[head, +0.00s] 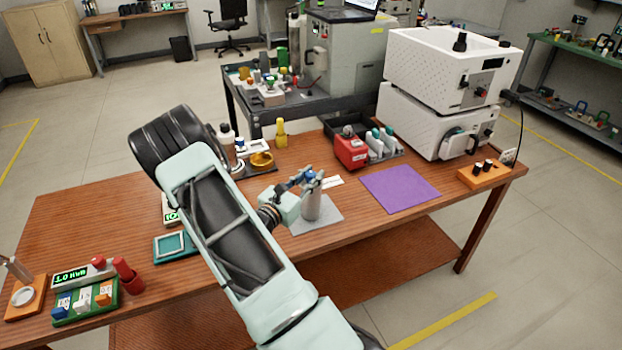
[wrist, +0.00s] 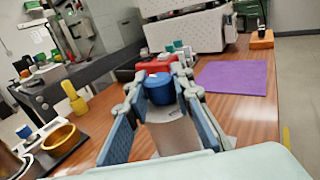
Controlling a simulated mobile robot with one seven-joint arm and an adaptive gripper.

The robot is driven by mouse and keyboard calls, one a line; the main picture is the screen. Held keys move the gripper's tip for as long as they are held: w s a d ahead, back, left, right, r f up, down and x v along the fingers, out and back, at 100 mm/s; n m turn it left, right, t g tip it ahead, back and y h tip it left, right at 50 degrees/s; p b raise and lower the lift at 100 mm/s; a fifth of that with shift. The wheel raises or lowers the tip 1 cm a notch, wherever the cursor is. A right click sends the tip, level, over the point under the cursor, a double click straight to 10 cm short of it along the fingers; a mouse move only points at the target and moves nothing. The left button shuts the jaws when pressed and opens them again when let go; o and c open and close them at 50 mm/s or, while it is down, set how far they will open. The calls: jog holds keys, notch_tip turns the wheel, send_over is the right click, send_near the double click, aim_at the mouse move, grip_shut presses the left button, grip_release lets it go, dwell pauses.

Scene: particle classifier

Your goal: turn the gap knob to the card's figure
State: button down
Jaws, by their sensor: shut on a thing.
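The particle classifier looks to be the upright grey metal cylinder (head: 312,206) on a grey mat (head: 328,224) on the wooden table. It also shows in the wrist view (wrist: 174,136). Its blue gap knob (wrist: 158,90) sits at the top, between my fingers. My gripper (head: 308,179) comes in from the left and is shut on the knob; the fingers hide its sides. In the wrist view my gripper (wrist: 158,84) has one finger on each side of the knob. A white card (head: 333,181) lies just behind the cylinder. Its figure and any knob scale cannot be read.
A purple mat (head: 400,188) lies clear to the right. A red device (head: 350,151) stands behind, beside a dark tray with grey bottles. A yellow bottle (head: 281,133) and a gold bowl (head: 261,160) stand behind my arm. White machines (head: 445,80) fill the back right.

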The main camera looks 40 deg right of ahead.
dwell(0.3)
jog(key=c, duration=1.7)
grip_release()
jog(key=shift+o, duration=0.2)
jog(key=v, duration=1.2)
jog(key=shift+w, duration=0.1)
